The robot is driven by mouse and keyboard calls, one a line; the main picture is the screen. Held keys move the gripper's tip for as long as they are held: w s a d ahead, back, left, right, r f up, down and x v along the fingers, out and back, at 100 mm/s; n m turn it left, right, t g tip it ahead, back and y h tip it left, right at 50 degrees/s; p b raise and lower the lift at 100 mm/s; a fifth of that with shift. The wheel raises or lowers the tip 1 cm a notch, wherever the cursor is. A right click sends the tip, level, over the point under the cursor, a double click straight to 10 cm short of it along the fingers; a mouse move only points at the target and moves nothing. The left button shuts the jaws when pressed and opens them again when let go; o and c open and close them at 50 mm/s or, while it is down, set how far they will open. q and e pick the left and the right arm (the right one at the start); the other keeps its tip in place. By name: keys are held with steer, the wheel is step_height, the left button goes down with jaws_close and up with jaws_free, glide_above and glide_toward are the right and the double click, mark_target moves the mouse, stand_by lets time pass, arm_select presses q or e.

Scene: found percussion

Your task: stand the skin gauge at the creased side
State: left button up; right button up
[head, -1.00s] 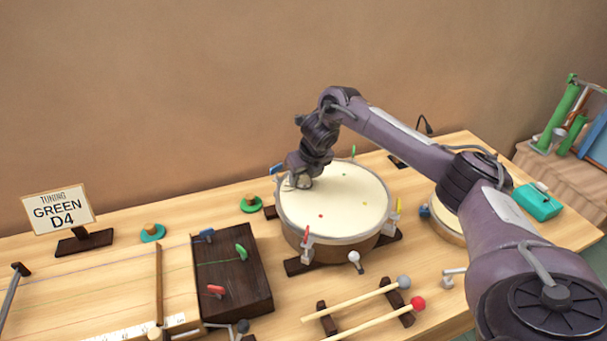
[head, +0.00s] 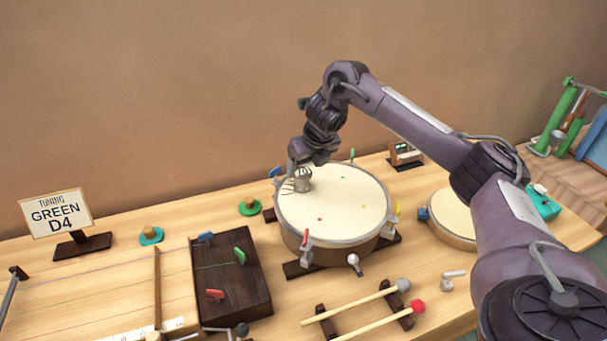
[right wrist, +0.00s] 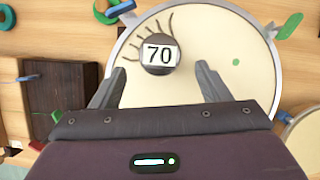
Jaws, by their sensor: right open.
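The skin gauge (right wrist: 160,55), a small round metal piece whose face reads 70, stands on the drum skin (head: 345,208). In the head view the gauge (head: 302,181) is at the left part of the skin, beside dark curved crease lines (head: 287,187). In the right wrist view the creases (right wrist: 140,35) fan out around its upper left side. My right gripper (right wrist: 158,78) is open, its two fingers apart on either side below the gauge and not touching it. In the head view the right gripper (head: 303,166) is just above the gauge. My left gripper is not in view.
Coloured tuning keys ring the drum rim, including a red one (head: 305,238) and a green one (head: 352,155). Two mallets (head: 375,300) lie in front. A dark wooden block (head: 235,275) stands left, a smaller drum (head: 452,218) right. A small display (head: 404,154) stands behind.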

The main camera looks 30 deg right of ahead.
arm_select(q)
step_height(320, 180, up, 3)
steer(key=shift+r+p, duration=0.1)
steer(key=shift+p, duration=0.9)
arm_select(e)
steer(key=v, duration=0.5)
steer(key=shift+r, duration=0.1)
